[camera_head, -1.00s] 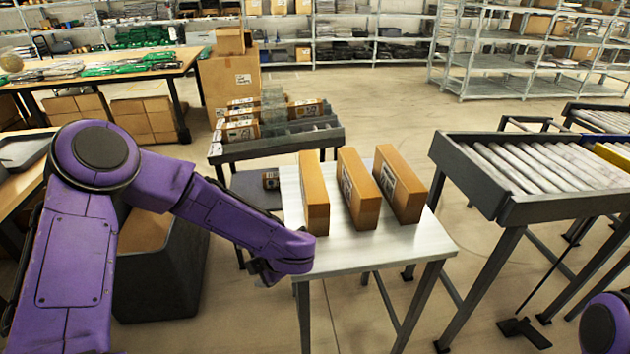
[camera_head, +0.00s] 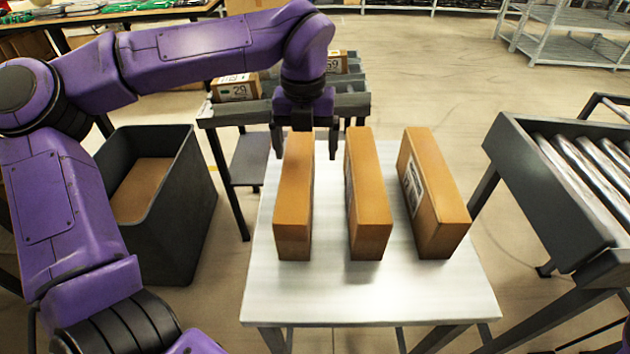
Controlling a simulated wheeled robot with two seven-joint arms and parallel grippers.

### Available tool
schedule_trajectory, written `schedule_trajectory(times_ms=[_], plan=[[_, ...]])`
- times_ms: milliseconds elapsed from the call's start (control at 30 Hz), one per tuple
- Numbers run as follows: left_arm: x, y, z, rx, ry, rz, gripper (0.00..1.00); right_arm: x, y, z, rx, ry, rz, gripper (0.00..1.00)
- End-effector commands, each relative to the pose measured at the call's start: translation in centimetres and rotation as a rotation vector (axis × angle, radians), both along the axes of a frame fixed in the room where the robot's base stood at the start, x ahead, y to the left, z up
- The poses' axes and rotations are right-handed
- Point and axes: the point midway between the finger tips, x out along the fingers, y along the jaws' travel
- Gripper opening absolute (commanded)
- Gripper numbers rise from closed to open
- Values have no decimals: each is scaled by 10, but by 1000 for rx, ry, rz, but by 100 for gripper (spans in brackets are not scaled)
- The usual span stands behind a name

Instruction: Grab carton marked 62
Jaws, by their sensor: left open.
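Three tall, narrow brown cartons stand upright and apart on a white table (camera_head: 330,298): a left carton (camera_head: 294,205), a middle carton (camera_head: 368,205) and a right carton (camera_head: 437,205). The right carton shows a white label on its left side, too small to read. The middle one shows a sliver of label; the left one shows none. I cannot tell which is marked 62. My left gripper (camera_head: 305,146) is open, pointing down at the far end of the left carton, with one finger on either side of it. Contact cannot be told. My right gripper is out of view.
A dark bin (camera_head: 190,215) with brown cardboard inside stands at left. A roller conveyor (camera_head: 545,200) stands close at right. The table's front part is bare.

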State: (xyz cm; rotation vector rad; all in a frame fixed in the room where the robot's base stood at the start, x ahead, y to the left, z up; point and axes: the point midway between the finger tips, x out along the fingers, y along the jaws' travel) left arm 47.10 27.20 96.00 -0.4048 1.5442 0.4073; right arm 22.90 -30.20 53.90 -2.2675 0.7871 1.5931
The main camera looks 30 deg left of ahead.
Motion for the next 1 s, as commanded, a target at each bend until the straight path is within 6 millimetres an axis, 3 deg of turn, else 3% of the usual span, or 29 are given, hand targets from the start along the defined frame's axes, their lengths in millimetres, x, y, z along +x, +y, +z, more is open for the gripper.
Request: schedule_trajectory(times_ms=[500,800,1000], plan=[[-2,6,-87,1,13,0,92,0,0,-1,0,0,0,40],[-2,6,-95,0,9,-1,92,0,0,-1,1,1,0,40],[-2,6,-95,0,9,-2,26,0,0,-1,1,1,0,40]])
